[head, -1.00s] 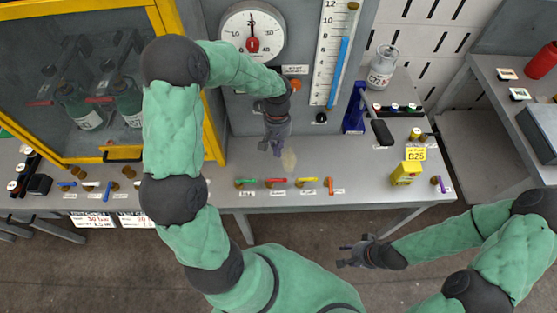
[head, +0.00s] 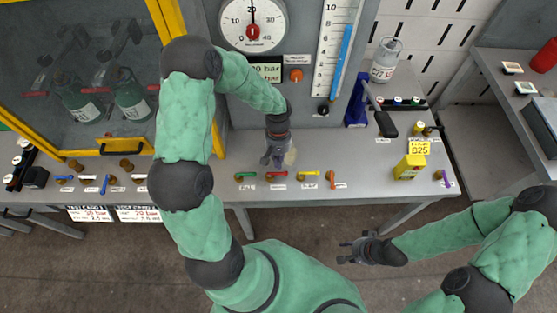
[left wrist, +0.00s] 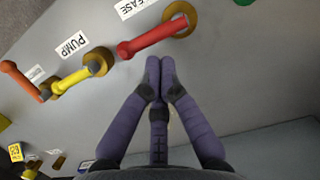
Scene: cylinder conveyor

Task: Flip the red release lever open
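The red release lever (head: 275,174) is on the bench front, between a green lever (head: 246,175) and a yellow one (head: 309,174). In the left wrist view the red lever (left wrist: 150,38) runs slantwise from its brass-coloured pivot, with its label partly in view. My left gripper (head: 272,163) hangs above the bench just behind the red lever. In the left wrist view its fingertips (left wrist: 160,62) are together with nothing between them, just beside the lever; contact cannot be told. My right gripper (head: 343,252) is in front of the bench, its fingers apart and empty.
An orange lever (head: 331,178) stands right of the yellow one. A yellow B25 block (head: 409,168) is farther right. A yellow-framed glass cabinet (head: 110,149) stands at left. A dial gauge (head: 252,22) and an orange button (head: 296,75) are on the panel behind.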

